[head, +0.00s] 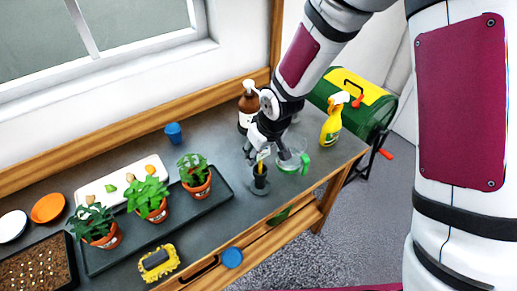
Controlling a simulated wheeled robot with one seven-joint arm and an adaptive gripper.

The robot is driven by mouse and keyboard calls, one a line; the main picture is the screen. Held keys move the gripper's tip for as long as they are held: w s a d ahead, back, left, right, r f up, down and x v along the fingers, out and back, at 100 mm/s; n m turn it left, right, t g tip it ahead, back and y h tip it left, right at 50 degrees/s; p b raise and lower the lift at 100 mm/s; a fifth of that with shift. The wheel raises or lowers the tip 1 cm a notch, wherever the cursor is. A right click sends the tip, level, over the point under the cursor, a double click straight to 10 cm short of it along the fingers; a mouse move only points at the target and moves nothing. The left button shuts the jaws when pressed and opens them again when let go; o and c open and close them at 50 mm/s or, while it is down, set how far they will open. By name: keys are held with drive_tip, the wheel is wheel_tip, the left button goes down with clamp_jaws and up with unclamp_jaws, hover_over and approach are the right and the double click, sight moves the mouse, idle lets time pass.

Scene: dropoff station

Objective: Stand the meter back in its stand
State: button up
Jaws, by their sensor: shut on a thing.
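My gripper (263,149) reaches down over the grey bench and is shut on the meter (261,166), a slim thing with yellow showing below the fingers. My fingers hide much of the meter. The stand (260,188), a dark upright holder on a round foot, is directly below my gripper near the front edge of the bench. The meter's lower end is at the stand's mouth in the picture. I cannot tell whether it is inside the stand or just above or in front of it.
A clear jug with a green handle (301,163) stands close to the right of my gripper, and a brown pump bottle (247,106) behind it. A yellow spray bottle (332,124) is farther right. Potted plants (195,181) on a black tray (222,194) stand to the left.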

sight(259, 162)
drive_tip(key=shift+f, duration=0.25)
idle(0.4)
drive_tip(key=shift+f, duration=0.35)
drive_tip(key=shift+f, duration=0.3)
idle(0.4)
drive_tip(key=shift+f+b, duration=0.35)
drive_tip(key=shift+b, duration=0.05)
drive_tip(key=shift+f, duration=0.3)
drive_tip(key=shift+f, duration=0.3)
drive_tip(key=shift+f+b, duration=0.3)
drive_tip(key=shift+f, duration=0.05)
idle(0.6)
drive_tip(key=shift+f, duration=0.3)
drive_tip(key=shift+f, duration=0.45)
idle(0.4)
